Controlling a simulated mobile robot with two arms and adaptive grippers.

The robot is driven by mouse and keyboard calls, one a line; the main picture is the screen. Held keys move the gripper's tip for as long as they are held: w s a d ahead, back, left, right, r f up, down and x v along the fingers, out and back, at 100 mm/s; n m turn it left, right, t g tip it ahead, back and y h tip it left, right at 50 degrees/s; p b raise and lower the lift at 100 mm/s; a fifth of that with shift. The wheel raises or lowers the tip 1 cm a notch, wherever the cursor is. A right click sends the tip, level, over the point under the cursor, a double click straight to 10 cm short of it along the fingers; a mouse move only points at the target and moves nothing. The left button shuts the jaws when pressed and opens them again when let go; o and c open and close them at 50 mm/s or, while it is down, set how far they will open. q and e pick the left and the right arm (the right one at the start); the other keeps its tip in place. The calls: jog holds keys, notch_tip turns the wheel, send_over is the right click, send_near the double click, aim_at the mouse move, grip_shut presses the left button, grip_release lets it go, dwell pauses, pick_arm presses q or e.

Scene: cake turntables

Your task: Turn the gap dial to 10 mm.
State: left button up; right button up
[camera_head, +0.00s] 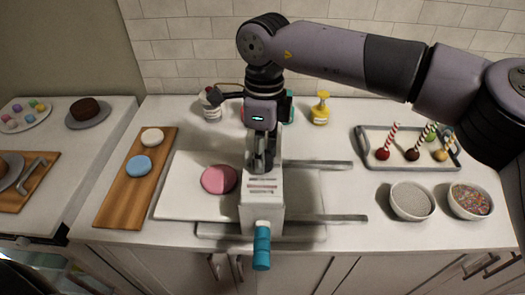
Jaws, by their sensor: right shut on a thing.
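A white dough-sheeter-like machine (262,208) stands on the counter with small dark markings on its top. A teal handle (262,247) sticks out from its front end. My right gripper (262,163) points down at the back of the machine's top and is shut. What it holds is hidden behind its own fingers; the gap dial is not visible apart from them, and I cannot read its setting. A pink dough disc (219,179) lies on the white board (180,197) just left of the machine.
A wooden board (121,198) at left holds a white and a blue disc. Pale rails (328,218) extend right of the machine. A yellow bottle (320,110) stands behind. A tray (371,148) of cake pops and two bowls (411,200) (469,201) are at right.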

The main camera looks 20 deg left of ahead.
jog(key=o, duration=1.2)
jog(key=shift+c, duration=0.2)
jog(key=shift+r, duration=0.2)
notch_tip(320, 180, up, 12)
jog(key=shift+w+f, duration=0.15)
jog(key=shift+w, duration=0.3)
